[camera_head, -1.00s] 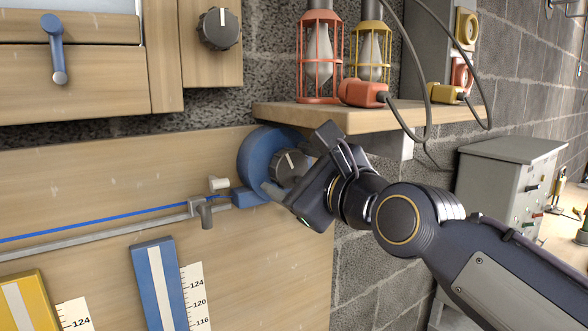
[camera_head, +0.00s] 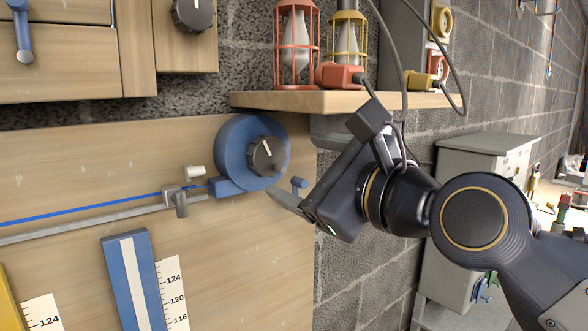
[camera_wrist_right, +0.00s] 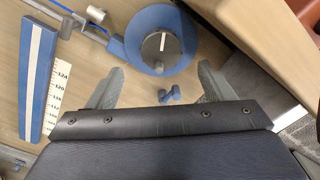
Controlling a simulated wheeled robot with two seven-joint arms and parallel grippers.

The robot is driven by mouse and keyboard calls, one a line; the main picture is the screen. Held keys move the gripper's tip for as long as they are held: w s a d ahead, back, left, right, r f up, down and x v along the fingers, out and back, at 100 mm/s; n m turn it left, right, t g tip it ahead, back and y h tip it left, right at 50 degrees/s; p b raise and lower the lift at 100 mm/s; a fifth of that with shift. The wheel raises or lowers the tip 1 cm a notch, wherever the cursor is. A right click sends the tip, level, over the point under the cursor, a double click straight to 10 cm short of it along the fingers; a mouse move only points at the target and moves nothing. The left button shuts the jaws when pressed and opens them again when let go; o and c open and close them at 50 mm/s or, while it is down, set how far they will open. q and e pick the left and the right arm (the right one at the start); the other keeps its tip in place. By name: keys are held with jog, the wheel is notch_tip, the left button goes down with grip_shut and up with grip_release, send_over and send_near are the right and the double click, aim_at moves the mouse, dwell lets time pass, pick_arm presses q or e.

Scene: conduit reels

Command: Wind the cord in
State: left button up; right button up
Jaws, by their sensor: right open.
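A round blue reel (camera_head: 232,150) with a dark grey knob (camera_head: 267,156), its white pointer line visible, is fixed on the wooden panel. The reel also shows in the right wrist view (camera_wrist_right: 122,22). A blue cord (camera_head: 90,204) runs left from the reel's blue outlet block, through a grey fitting (camera_head: 178,198). My right gripper (camera_wrist_right: 163,72) is open, just below and right of the reel in the head view, apart from the knob. A small blue peg (camera_wrist_right: 170,95) shows between its fingers in the wrist view; I cannot tell if they touch it. My left gripper is out of view.
A wooden shelf (camera_head: 340,101) with red and yellow caged lamps sits above right of the reel. A blue striped plate (camera_head: 130,280) and a numbered scale (camera_head: 173,298) are below left. A grey cabinet (camera_head: 485,160) stands right. Bare panel lies below the reel.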

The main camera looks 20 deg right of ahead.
aim_at(272, 160)
jog(key=w+n+p, duration=0.2)
jog(key=n, duration=0.8)
jog(key=w+a+n+p, duration=0.1)
jog(key=w+n+p, duration=0.1)
jog(key=n, duration=0.8)
jog(key=w+n+p, duration=0.2)
jog(key=n, duration=0.9)
jog(key=shift+a+f, duration=0.2)
jog(key=shift+a, duration=0.15)
jog(key=shift+w+a, duration=0.15)
jog(key=shift+w, duration=0.2)
jog(key=shift+c, duration=0.3)
